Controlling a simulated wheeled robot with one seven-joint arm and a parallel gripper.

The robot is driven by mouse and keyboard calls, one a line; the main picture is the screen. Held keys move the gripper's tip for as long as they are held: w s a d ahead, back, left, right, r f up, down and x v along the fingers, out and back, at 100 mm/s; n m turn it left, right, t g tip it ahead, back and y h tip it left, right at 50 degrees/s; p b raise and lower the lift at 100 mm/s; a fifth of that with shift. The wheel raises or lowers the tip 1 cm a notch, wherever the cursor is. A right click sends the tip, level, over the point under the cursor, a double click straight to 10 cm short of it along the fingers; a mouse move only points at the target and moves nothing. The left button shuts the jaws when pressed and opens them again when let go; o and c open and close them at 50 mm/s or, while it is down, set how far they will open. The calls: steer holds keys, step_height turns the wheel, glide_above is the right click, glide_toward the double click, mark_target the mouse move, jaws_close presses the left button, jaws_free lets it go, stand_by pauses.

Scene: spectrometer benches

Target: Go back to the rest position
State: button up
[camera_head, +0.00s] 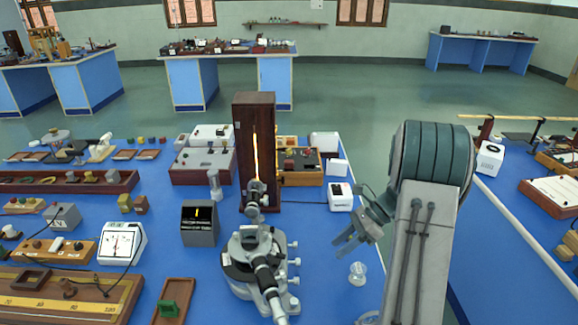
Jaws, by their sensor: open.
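My gripper (348,238) is at the right side of the blue bench (345,300), at the end of my grey and teal arm. Its fingers point left and down, and it is open with nothing between the fingers. A small clear glass piece (357,273) lies on the bench just below the fingers, apart from them. The spectrometer (258,262), grey and black with a telescope tube, stands to the left of my gripper. Behind it stands a tall dark wooden lamp housing (243,150) with a bright vertical slit.
White boxes (340,196) stand just behind my gripper. A meter (122,242), a dark display box (200,223) and a wooden scale board (70,297) crowd the left of the bench. Another bench (520,220) stands at the right across a gap. Open floor (340,100) lies behind.

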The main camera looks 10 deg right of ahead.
steer(key=s+a+r+n+t+h, duration=0.1)
steer(key=s+a+r+n+h, duration=0.3)
steer(key=s+n, duration=0.5)
steer(key=s+a+r+n+t+h, duration=0.2)
steer(key=s+a+r+n+h, duration=0.3)
steer(key=n, duration=0.7)
steer(key=shift+s+a+r+n+t, duration=0.3)
steer(key=shift+s+a+r, duration=0.85)
steer(key=shift+s+r, duration=1.15)
steer(key=shift+s+f, duration=0.25)
steer(key=shift+f, duration=0.1)
